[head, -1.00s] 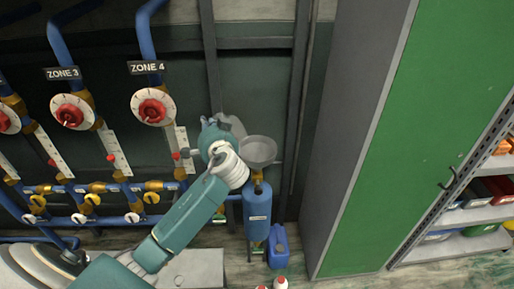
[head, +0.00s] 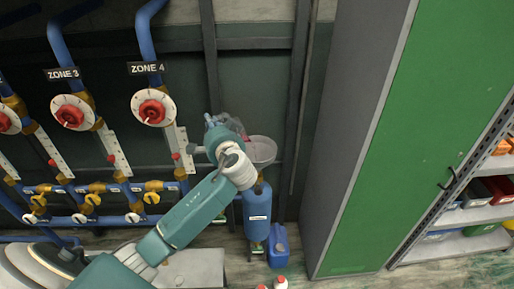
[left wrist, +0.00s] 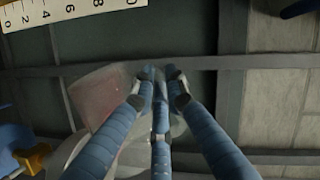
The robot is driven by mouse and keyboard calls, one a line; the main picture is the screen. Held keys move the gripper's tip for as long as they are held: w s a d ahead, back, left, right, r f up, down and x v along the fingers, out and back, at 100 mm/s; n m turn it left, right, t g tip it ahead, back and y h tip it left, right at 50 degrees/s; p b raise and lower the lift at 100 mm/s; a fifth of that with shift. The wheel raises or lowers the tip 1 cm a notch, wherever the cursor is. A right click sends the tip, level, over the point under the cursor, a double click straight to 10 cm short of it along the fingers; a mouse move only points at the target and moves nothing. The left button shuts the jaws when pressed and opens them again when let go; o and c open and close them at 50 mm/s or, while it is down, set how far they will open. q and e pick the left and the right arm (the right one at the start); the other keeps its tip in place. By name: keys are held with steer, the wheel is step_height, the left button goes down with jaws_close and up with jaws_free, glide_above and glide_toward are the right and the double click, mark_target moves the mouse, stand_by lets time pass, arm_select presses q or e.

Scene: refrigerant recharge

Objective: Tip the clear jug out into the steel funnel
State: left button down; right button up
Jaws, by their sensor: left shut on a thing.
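The clear jug (head: 236,123) shows in the head view just behind my left gripper, with a faint pinkish tint. My left gripper (head: 216,122) is shut on it; the wrist and fingers hide part of it. The jug looks tilted toward the funnel, but its exact angle is hard to tell. The steel funnel (head: 263,150) stands just right of the jug, above a blue cylinder, and looks slightly pinkish inside. In the left wrist view the fingers (left wrist: 160,85) close around the see-through, pink-tinted jug (left wrist: 100,95). My right gripper is not in view.
The blue cylinder (head: 257,202) stands under the funnel, with a blue canister (head: 279,247) on the floor beside it. Blue pipes with red valve knobs (head: 152,110) line the wall at left. A green cabinet (head: 400,150) stands at right.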

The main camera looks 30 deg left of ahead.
mark_target(228, 117)
arm_select(q)
steer(key=shift+w+d+r+m+y+p, duration=0.2)
steer(key=shift+d+r+m+y+p, duration=0.1)
steer(key=shift+r+m+p, duration=0.25)
stand_by(0.7)
steer(key=shift+w+d, duration=0.1)
steer(key=shift+d, duration=0.05)
steer(key=shift+w+d+b, duration=0.15)
steer(key=shift+d+b, duration=0.1)
steer(key=shift+b, duration=0.05)
steer(key=shift+w+d+m, duration=0.25)
steer(key=shift+d+m, duration=0.1)
steer(key=shift+d, duration=0.05)
steer(key=shift+w+d, duration=0.15)
steer(key=shift+d, duration=0.15)
steer(key=shift+w+d+m+y, duration=0.1)
steer(key=shift+m+y, duration=0.2)
steer(key=shift+w+d+r+m+t+p, duration=0.35)
steer(key=shift+d+r+m, duration=0.25)
steer(key=shift+r+m, duration=0.1)
stand_by(0.4)
steer(key=shift+w+d+r+m+y, duration=0.15)
steer(key=shift+w+d+m+y, duration=0.15)
steer(key=shift+d+m, duration=0.1)
